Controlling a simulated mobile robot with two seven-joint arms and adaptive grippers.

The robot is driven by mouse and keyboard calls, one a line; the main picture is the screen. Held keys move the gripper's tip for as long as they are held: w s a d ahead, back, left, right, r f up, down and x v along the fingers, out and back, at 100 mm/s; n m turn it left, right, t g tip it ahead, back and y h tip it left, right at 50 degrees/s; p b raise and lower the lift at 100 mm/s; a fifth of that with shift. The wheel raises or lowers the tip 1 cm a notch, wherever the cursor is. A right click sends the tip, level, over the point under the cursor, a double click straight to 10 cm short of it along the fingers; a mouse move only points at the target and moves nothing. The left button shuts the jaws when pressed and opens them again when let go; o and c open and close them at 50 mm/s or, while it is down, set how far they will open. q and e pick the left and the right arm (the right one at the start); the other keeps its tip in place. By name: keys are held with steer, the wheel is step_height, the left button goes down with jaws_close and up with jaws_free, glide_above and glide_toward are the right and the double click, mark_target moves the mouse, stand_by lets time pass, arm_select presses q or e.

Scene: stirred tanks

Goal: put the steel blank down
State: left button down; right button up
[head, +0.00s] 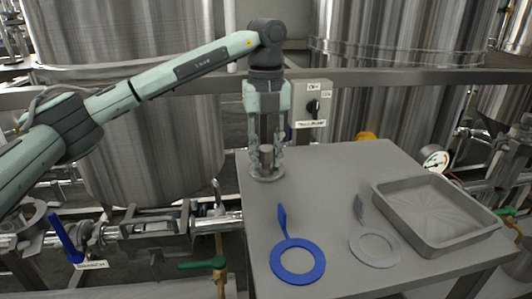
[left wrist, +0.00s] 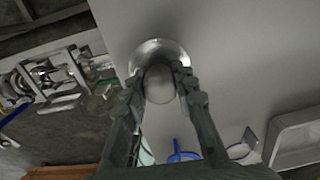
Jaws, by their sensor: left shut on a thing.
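The steel blank (head: 267,175) is a round, shiny metal disc with a raised middle part. It is at the left edge of the grey table (head: 325,180), towards the back. My left gripper (head: 266,160) points straight down and is shut on its raised middle. In the left wrist view the blank (left wrist: 160,48) shows as a bright round rim around a paler rounded part, between the fingers of my left gripper (left wrist: 166,85). The disc is at or very close to the table top; I cannot tell whether it touches. My right gripper is not in view.
A blue ring with a handle (head: 298,274) and a grey ring with a handle (head: 390,250) lie at the table's front. A grey tray (head: 404,232) stands at the right. The middle is clear. A rail with a labelled switch box (head: 312,103) runs behind.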

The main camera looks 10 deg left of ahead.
arm_select(q)
steer(key=shift+f, duration=0.15)
steer(key=c, duration=1.2)
jaws_free()
